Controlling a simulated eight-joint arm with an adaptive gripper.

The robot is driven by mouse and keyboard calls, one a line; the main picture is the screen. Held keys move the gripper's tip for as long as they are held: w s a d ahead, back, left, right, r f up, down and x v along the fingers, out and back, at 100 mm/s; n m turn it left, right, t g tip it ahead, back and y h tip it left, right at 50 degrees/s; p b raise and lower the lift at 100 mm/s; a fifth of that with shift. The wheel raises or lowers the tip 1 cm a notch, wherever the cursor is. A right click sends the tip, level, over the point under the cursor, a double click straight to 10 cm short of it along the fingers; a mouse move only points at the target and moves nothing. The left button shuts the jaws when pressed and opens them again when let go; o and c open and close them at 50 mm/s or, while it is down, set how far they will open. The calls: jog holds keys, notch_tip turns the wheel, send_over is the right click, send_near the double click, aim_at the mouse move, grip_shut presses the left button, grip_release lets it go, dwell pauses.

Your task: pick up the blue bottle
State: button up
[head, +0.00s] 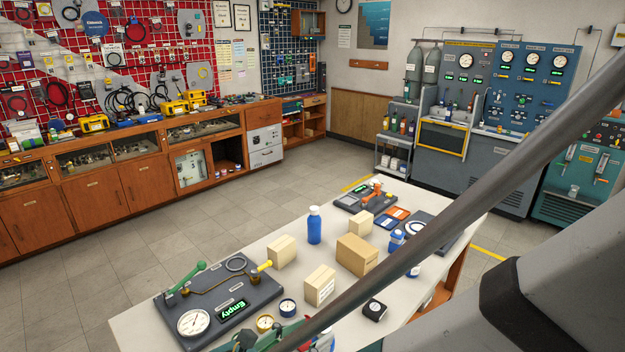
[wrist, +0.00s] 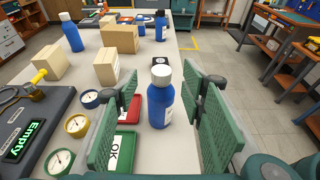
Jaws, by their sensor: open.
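A blue bottle with a white cap (wrist: 160,98) stands upright on the pale table in the wrist view. It appears between the two green pads of my gripper (wrist: 160,125), which is open, with a visible gap on each side. My gripper is partly seen at the bottom of the head view (head: 268,338), behind a dark bar of my arm. A second blue bottle with a white cap (head: 314,226) stands farther along the table, and also shows in the wrist view (wrist: 72,32). A third blue bottle with a dark cap (wrist: 160,26) stands at the far side.
A red tray (wrist: 127,112) and a green tray marked OK (wrist: 117,150) lie just left of the near bottle. Gauges (wrist: 76,125), a dark panel reading Empty (head: 218,300) and several cartons (head: 356,254) stand around. The table's right edge is close by, with open floor beyond.

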jog(key=shift+w+d, duration=0.1)
jog(key=shift+d, duration=0.05)
jog(key=shift+b+x, duration=0.4)
jog(key=shift+x, duration=2.05)
jog(key=shift+f, duration=0.1)
grip_shut()
